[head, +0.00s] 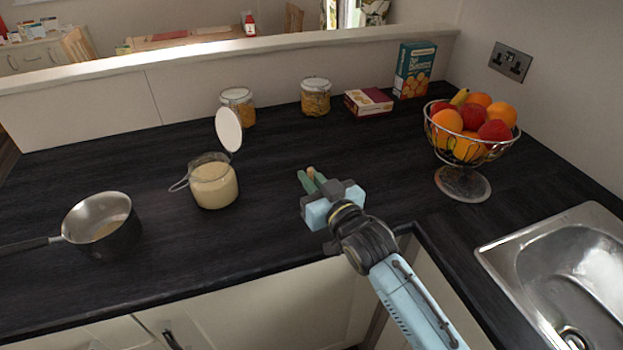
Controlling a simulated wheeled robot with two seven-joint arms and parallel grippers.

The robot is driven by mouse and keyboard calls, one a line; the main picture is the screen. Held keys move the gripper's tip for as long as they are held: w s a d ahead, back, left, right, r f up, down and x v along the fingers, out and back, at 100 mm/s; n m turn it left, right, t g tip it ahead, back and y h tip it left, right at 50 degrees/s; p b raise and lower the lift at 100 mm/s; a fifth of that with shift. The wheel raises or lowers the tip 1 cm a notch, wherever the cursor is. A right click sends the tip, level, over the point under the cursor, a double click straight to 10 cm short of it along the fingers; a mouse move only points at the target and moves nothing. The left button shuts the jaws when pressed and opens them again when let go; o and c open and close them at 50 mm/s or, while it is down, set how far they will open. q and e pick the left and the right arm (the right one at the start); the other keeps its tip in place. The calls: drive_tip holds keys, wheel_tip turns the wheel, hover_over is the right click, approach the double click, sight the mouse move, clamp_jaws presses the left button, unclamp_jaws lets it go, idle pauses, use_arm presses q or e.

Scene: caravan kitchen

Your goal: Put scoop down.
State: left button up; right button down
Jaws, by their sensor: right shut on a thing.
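My right gripper (311,178) is over the dark worktop, right of the open glass jar. It is shut on the scoop (311,171), of which only a small tan, wood-coloured bit shows between the greenish fingers. The rest of the scoop is hidden by the gripper, and I cannot tell whether it touches the worktop. The dark worktop (270,225) is bare around the gripper. The open jar (214,184) holds a pale cream-coloured content, and its round white lid stands tipped up. My left gripper is not in view.
A saucepan (104,225) stands at the left. Two closed jars (238,106) (316,97), a small box (368,102) and a taller teal box (414,70) stand at the back. A wire fruit bowl (463,183) and a metal sink (560,262) are at the right.

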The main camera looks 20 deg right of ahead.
drive_tip(key=shift+f, duration=0.15)
drive_tip(key=c, duration=1.5)
unclamp_jaws()
drive_tip(key=v, duration=1.2)
drive_tip(key=shift+r, duration=0.2)
